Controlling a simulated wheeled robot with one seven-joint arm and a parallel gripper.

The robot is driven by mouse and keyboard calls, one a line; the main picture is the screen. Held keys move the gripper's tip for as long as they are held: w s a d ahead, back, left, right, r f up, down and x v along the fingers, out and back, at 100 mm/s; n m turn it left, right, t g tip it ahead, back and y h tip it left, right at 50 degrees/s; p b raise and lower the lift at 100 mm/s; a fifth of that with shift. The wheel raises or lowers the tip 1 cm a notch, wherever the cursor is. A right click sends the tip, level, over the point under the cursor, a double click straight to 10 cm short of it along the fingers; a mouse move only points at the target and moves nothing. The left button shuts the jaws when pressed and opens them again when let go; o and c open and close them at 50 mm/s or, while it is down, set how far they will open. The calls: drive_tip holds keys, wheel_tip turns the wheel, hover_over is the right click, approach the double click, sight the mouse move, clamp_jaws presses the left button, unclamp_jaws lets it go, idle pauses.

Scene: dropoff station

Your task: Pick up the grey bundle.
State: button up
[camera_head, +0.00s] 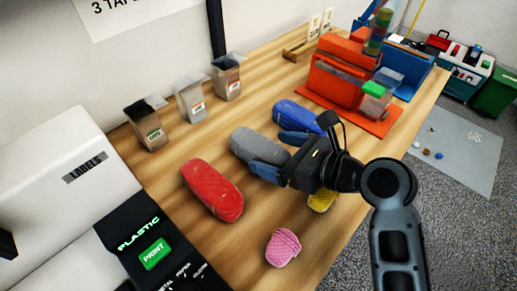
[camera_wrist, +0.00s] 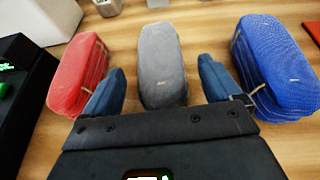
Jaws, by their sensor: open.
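The grey bundle (camera_head: 258,146) lies on the wooden table between a red bundle (camera_head: 212,190) and a blue bundle (camera_head: 297,115). In the wrist view the grey bundle (camera_wrist: 162,66) is upright in the middle of the picture, ahead of the gap between my fingers. My gripper (camera_head: 278,155) is open, with its blue fingers at the near end of the grey bundle. In the wrist view my gripper (camera_wrist: 162,88) has one finger on each side of the grey bundle's near end, with gaps showing. Whether the fingers are at the bundle's height is unclear.
In the wrist view the red bundle (camera_wrist: 80,75) is close beside the left finger and the blue bundle (camera_wrist: 272,68) close beside the right. A pink bundle (camera_head: 283,248) and a yellow item (camera_head: 322,200) lie nearer. Several small containers (camera_head: 191,101) stand behind; an orange rack (camera_head: 338,75) stands beyond.

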sight(247, 143)
drive_tip(key=shift+x, duration=1.25)
drive_tip(key=shift+c, duration=0.4)
drive_tip(key=c, duration=1.1)
